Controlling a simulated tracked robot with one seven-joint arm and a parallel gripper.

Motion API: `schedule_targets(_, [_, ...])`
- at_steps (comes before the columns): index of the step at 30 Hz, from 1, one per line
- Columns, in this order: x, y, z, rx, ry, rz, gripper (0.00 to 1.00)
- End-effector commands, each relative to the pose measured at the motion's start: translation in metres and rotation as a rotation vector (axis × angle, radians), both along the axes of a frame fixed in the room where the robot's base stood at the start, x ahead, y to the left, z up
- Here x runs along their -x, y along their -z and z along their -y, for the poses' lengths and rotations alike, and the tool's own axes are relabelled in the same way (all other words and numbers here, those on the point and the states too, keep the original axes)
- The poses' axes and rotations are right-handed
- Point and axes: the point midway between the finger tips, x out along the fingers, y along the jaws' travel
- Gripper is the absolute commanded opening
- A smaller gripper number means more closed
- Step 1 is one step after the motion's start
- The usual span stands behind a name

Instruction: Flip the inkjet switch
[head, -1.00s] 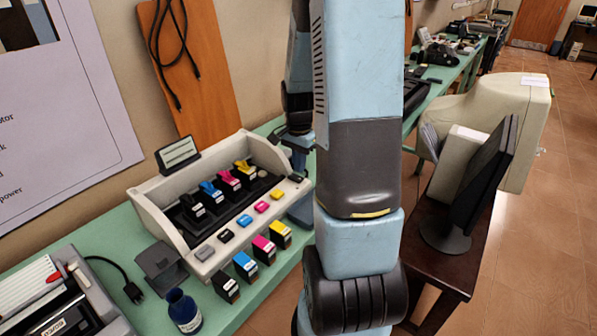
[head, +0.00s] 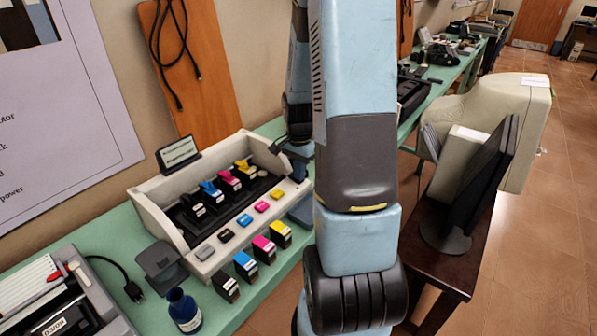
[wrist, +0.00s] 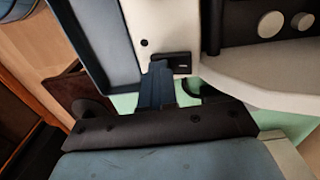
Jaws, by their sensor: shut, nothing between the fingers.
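The inkjet printer (head: 150,208) is a cream open-topped unit with coloured cartridges, standing on the green bench at the left in the head view. In the wrist view, its cream panel carries a small black switch (wrist: 174,62) in a dark slot. My gripper (wrist: 158,70) is shut and empty, with its dark blue fingers pointing at the panel. The fingertips are right at the switch's left edge; I cannot tell whether they touch it. In the head view my gripper (head: 299,172) is at the printer's right end, partly hidden by my arm.
Several loose cartridges (head: 262,249) stand before the printer, near an ink bottle (head: 183,311). A small sign (head: 178,154) stands behind it. A monitor (head: 478,190) stands on a dark table at the right. The floor (head: 530,280) at the far right is clear.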

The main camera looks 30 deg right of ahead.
Motion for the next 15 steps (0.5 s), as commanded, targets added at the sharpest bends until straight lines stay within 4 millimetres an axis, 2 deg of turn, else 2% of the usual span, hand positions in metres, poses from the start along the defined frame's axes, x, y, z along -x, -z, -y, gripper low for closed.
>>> schedule_targets(15, [-0.013,-0.004,-0.005,0.000,0.000,0.000,0.00])
